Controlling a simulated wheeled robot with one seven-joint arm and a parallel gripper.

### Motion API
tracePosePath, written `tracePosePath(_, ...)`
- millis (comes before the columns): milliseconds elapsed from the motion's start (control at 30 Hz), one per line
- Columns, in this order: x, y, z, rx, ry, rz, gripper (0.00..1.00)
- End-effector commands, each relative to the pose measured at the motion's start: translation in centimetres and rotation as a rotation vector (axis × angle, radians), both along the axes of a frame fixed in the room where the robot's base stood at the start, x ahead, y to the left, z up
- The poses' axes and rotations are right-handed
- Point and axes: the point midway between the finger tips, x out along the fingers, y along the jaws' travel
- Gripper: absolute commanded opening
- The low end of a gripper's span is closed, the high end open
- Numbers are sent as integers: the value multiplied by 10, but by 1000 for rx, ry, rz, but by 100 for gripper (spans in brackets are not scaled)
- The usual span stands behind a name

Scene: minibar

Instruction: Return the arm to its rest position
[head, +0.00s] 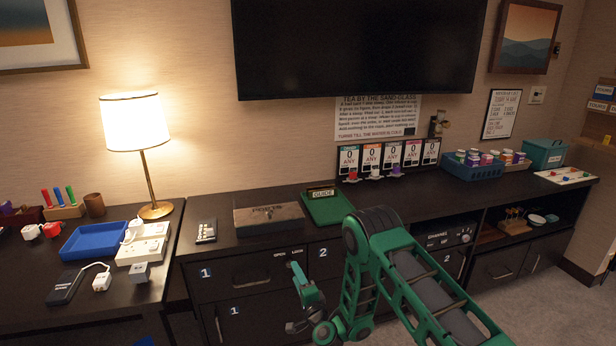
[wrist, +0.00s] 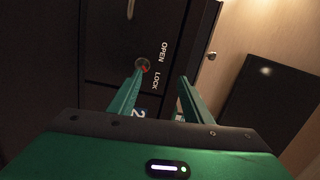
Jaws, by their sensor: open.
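My arm is green and bent. Its upper link (head: 425,285) rises from the lower right to a high elbow, and the forearm drops in front of the dark cabinet (head: 250,282). My gripper (wrist: 162,80) is open, with two green fingers apart and nothing visible between them. In the wrist view it faces a dark cabinet front with a round lock (wrist: 142,65) beside the words OPEN and LOCK. The lock shows close to the left fingertip; I cannot tell whether they touch. In the head view the gripper end is low and partly unclear.
The counter above carries a green GUIDE board (head: 327,207), a wooden box (head: 268,218) and a small dark remote-like item (head: 206,231). A lit lamp (head: 136,122), a blue tray (head: 95,241) and a power strip (head: 143,243) stand at left. Grey floor (head: 545,307) is clear at right.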

Motion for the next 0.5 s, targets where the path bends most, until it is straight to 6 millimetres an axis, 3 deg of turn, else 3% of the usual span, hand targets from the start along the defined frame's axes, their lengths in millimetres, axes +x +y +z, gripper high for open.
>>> tracePosePath(33,8,0,21,-36,-19,30,45)
tracePosePath(200,21,-3,73,-201,-52,153,45)
tracePosePath(367,23,-19,110,-367,-57,247,45)
tracePosePath(500,20,-43,137,-516,-38,313,45)
